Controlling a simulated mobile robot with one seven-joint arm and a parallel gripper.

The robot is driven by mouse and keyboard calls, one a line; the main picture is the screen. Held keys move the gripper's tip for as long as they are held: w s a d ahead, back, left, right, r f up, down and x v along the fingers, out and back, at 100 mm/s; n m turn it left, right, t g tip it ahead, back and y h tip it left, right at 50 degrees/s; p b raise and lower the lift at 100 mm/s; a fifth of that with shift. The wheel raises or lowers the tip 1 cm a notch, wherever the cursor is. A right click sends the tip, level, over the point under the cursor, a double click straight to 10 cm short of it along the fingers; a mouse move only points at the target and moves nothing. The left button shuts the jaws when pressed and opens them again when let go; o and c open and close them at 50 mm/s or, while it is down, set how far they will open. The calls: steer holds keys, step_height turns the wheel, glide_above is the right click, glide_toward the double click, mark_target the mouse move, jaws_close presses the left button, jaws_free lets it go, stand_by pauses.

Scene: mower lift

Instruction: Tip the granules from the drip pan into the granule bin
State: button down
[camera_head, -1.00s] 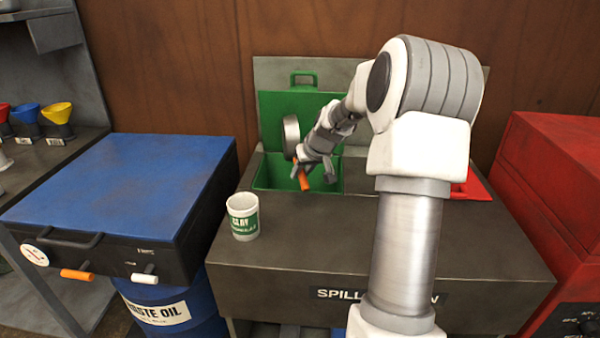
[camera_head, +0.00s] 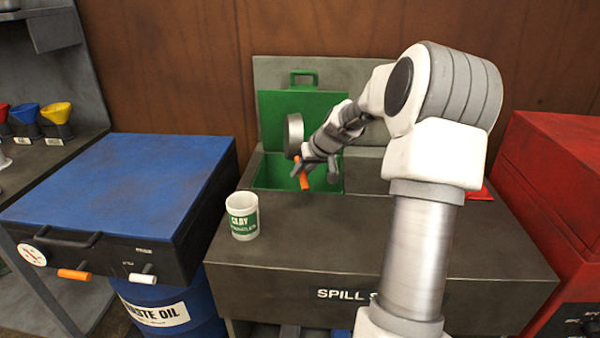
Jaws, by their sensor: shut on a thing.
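The drip pan (camera_head: 294,135) is a round grey metal pan with an orange handle (camera_head: 304,179). It is tilted on edge, held above the green granule bin (camera_head: 272,173). My gripper (camera_head: 317,175) is shut on the pan's handle, over the bin's opening. The bin is set into the dark spill station, with its green lid (camera_head: 280,108) standing open behind. I cannot see any granules, and the pan's inside is hidden from this view.
A white and green clay granules cup (camera_head: 242,216) stands on the station's bench top (camera_head: 270,262), left of the bin. A blue-topped cabinet (camera_head: 120,185) is at left, a red cabinet (camera_head: 555,160) at right. My arm covers the bench's right part.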

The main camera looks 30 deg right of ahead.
steer(key=shift+d+m+t+y+b, duration=0.25)
steer(key=shift+t+y+b, duration=0.25)
steer(key=shift+y+b, duration=0.65)
stand_by(1.2)
steer(key=shift+a+r+h+p, duration=0.25)
steer(key=shift+r+h+p, duration=0.1)
steer(key=shift+r+p, duration=0.05)
steer(key=shift+a+g+h+p, duration=0.15)
steer(key=shift+g+h+p, duration=0.3)
steer(key=shift+p, duration=0.35)
steer(key=shift+a+h+p, duration=0.1)
steer(key=shift+h+p, duration=0.35)
steer(key=shift+d+f+n, duration=0.2)
steer(key=shift+f+n, duration=0.25)
steer(key=shift+g+h, duration=0.25)
steer(key=shift+h, duration=0.05)
steer(key=shift+w+a+h+p, duration=0.1)
steer(key=shift+a+h+p, duration=0.1)
steer(key=shift+h+p, duration=0.15)
